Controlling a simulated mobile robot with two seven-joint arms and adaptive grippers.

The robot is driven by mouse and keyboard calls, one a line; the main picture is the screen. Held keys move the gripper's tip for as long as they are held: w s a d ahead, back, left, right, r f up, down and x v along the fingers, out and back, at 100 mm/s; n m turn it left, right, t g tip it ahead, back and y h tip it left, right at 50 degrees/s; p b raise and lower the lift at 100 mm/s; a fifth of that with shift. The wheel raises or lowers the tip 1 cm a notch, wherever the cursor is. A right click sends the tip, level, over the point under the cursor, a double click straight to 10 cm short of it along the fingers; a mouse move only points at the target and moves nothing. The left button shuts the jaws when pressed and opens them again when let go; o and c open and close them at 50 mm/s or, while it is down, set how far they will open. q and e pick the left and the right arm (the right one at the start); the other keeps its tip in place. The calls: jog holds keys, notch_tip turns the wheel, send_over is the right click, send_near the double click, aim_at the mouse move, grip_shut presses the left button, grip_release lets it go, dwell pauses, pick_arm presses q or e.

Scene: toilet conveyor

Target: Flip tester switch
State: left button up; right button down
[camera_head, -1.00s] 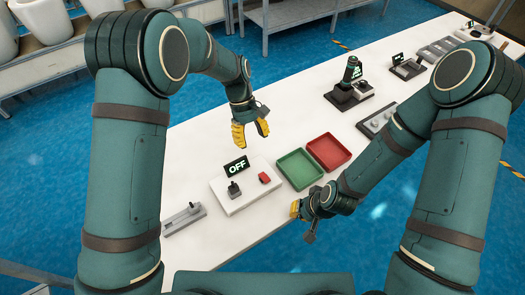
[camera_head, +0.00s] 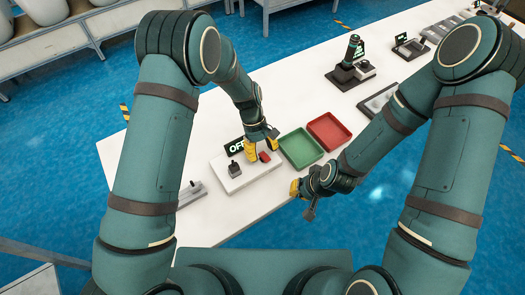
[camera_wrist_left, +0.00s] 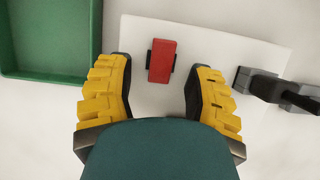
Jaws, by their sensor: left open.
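The tester is a white plate (camera_head: 231,185) on the white table, with a small sign reading OFF (camera_head: 235,146) at its back edge. A red switch (camera_head: 265,156) sits at its right end and a dark lever on a grey base (camera_head: 235,169) at its left. My left gripper (camera_head: 260,148) is open, just above and behind the red switch. In the left wrist view the red switch (camera_wrist_left: 161,61) lies between and ahead of the two yellow fingers (camera_wrist_left: 158,90), apart from both. My right gripper (camera_head: 297,188) is near the table's front edge; its finger gap cannot be made out.
A green tray (camera_head: 283,141) and a red tray (camera_head: 311,127) stand right of the plate. A grey fixture (camera_head: 191,194) lies to its left. Further devices (camera_head: 350,72) stand along the table to the right. The table behind the plate is clear.

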pick_arm(q)
jog(key=shift+s+d+f, duration=0.1)
jog(key=shift+f, duration=0.2)
grip_shut()
jog(key=shift+s, duration=0.1)
jog(key=shift+s+d+r+t+y, duration=0.1)
jog(key=shift+t+y, duration=0.25)
jog(key=shift+t, duration=0.15)
jog(key=shift+s+r+t+y, duration=0.1)
jog(key=shift+t+y, duration=0.25)
jog(key=shift+t, duration=0.15)
jog(key=shift+s+d+t+y+p, duration=0.1)
jog(key=shift+t+y+p, duration=0.05)
jog(key=shift+t+y, duration=0.55)
jog(key=shift+s+t+y+p, duration=0.15)
jog(key=shift+t+y, duration=0.25)
jog(key=shift+t, duration=0.5)
